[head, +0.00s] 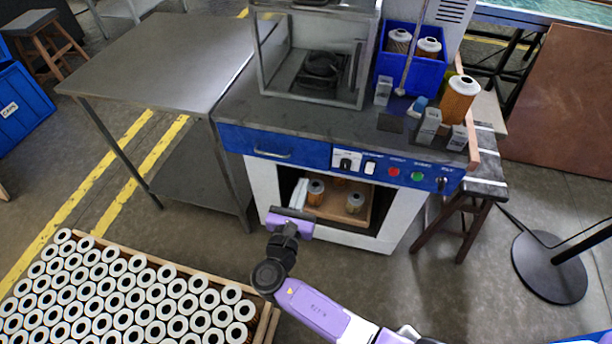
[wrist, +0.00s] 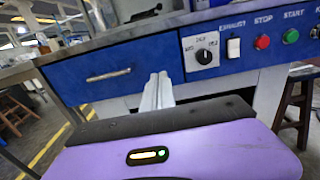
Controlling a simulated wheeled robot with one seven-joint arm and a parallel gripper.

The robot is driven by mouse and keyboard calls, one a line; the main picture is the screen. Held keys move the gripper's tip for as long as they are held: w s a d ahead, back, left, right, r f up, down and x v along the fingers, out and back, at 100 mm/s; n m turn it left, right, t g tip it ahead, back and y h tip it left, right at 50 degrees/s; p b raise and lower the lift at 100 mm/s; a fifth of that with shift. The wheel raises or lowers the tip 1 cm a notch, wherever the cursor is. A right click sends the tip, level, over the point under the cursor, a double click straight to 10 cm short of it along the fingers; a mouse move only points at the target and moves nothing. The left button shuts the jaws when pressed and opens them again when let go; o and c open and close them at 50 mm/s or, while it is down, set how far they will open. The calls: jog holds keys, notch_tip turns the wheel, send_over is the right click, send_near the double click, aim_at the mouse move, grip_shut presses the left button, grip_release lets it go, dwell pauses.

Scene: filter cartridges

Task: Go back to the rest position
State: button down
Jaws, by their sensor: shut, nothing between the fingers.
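My gripper (head: 299,192) is in front of the open compartment of the workstation, below its blue panel, in the head view. Its pale fingers also show in the wrist view (wrist: 158,90), close together and with nothing held between them. A brown tray (head: 334,213) inside the compartment holds filter cartridges, one at the left (head: 316,191) and one at the right (head: 355,202). My gripper is at the left side of the opening; I cannot tell how far the fingertips are from the tray.
The blue panel (head: 270,145) has a drawer handle, knob and buttons. On top stand a glass-sided case (head: 312,80), a blue bin (head: 408,73) with cartridges, an orange cartridge (head: 460,98) and small boxes. A crate of cartridges (head: 265,325) lies lower left. A bare steel table (head: 160,60) stands left.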

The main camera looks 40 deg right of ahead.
jog(key=v, duration=0.5)
